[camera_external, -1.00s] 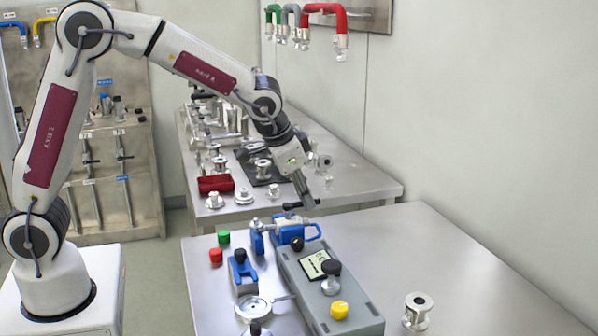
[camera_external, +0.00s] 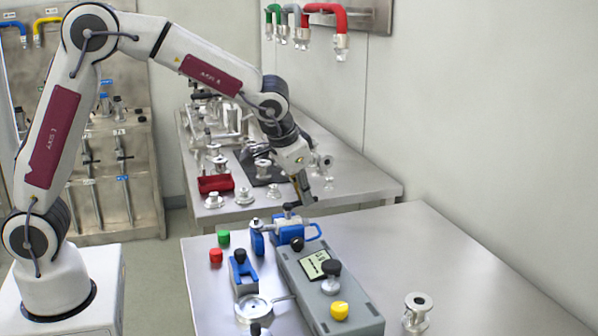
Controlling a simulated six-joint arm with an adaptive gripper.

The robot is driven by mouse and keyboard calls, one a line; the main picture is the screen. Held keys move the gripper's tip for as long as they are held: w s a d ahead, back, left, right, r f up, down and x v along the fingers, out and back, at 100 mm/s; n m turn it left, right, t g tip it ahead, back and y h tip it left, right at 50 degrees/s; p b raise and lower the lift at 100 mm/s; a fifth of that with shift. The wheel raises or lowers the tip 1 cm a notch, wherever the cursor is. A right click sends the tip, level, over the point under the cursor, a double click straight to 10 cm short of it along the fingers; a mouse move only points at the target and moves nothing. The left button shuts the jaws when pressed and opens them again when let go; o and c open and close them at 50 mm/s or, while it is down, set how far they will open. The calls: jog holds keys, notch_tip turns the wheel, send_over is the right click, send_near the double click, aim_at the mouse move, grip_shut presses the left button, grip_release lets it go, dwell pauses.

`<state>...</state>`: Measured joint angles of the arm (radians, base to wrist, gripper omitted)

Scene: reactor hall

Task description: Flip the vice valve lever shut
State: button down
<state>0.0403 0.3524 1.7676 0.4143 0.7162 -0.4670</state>
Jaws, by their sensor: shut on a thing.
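The blue vice (camera_external: 257,241) stands at the far end of the grey box on the near table and holds a small metal valve (camera_external: 279,223). The valve's dark lever (camera_external: 291,208) sticks up just above the vice. My gripper (camera_external: 305,200) points down at the lever from above and behind, its fingers shut on it. The fingertips partly hide the lever, and its exact angle is too small to tell.
The grey box (camera_external: 345,290) carries a display, a black knob and a yellow button (camera_external: 339,310). Red and green buttons (camera_external: 223,237) and a blue stand (camera_external: 240,270) are at left. A metal flanged fitting (camera_external: 417,312) stands at right.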

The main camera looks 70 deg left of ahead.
jog(key=shift+s+a+n+g+y, duration=0.1)
jog(key=shift+a+n+g+y, duration=0.2)
jog(key=shift+n, duration=0.55)
jog(key=shift+s+a+n+g+y, duration=0.15)
jog(key=shift+a+n+g, duration=0.1)
jog(key=shift+n, duration=0.65)
jog(key=shift+w+a+n+g+y, duration=0.1)
jog(key=shift+a+n+g+y, duration=0.2)
jog(key=shift+n, duration=0.55)
jog(key=shift+r, duration=0.1)
jog(key=c, duration=2.1)
grip_release()
jog(key=shift+s, duration=0.1)
jog(key=shift+m, duration=0.3)
